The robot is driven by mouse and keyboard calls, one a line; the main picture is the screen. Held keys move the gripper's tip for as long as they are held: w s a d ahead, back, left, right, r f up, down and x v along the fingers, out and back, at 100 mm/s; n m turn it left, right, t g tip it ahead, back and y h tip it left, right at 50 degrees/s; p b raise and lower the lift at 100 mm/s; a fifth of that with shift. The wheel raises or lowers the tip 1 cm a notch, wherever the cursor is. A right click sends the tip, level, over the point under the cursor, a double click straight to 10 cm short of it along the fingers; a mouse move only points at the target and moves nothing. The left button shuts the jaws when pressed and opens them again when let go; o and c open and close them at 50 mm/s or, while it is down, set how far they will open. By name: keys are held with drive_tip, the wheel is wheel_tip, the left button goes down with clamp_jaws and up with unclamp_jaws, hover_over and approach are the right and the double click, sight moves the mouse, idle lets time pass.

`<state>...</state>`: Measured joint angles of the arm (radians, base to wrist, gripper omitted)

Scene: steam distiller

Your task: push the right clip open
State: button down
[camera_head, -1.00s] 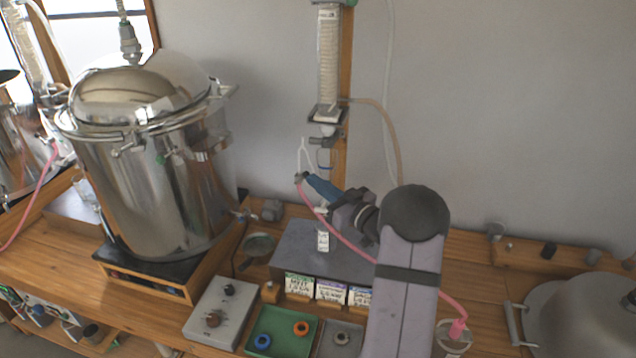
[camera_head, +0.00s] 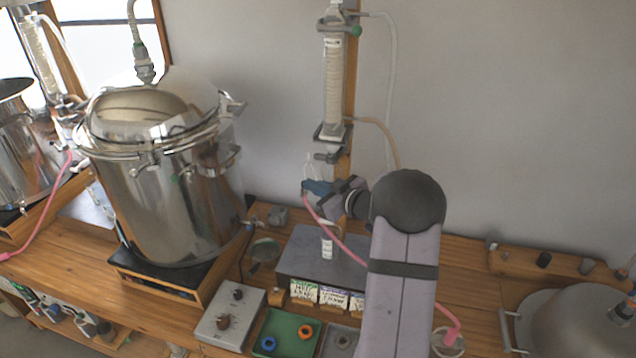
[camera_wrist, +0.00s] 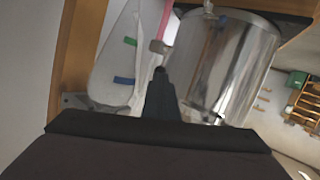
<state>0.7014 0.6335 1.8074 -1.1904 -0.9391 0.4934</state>
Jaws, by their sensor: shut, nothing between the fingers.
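My gripper (camera_head: 306,186) is shut and empty, its blue fingers pointing left in the head view. They are beside the glassware (camera_head: 310,165) under the column, and I cannot tell whether they touch it. In the wrist view the dark fingertips (camera_wrist: 160,73) point at the gap between a pale, clear vessel and the steel pot (camera_wrist: 238,65). A green tab (camera_wrist: 130,41) and a blue tab (camera_wrist: 123,80) show on that vessel. I cannot tell which part is the right clip.
The big steel pot (camera_head: 165,205) stands left of my gripper. The packed glass column (camera_head: 334,80) rises above it on a wooden post. A pink hose (camera_head: 335,231) hangs below my gripper. A dark box (camera_head: 300,262) and a green tray (camera_head: 277,342) lie underneath.

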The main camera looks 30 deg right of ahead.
drive_tip(key=shift+w+a+r+p, duration=0.15)
drive_tip(key=shift+w+a+r, duration=0.1)
drive_tip(key=shift+w+a, duration=0.65)
drive_tip(key=shift+w+a+r+p, duration=0.15)
drive_tip(key=shift+w+a+r, duration=0.1)
drive_tip(key=shift+w+a, duration=0.55)
idle(0.5)
drive_tip(key=s+r, duration=0.8)
drive_tip(key=s, duration=0.3)
drive_tip(key=shift+d+r, duration=0.15)
drive_tip(key=shift+r, duration=0.2)
idle(0.4)
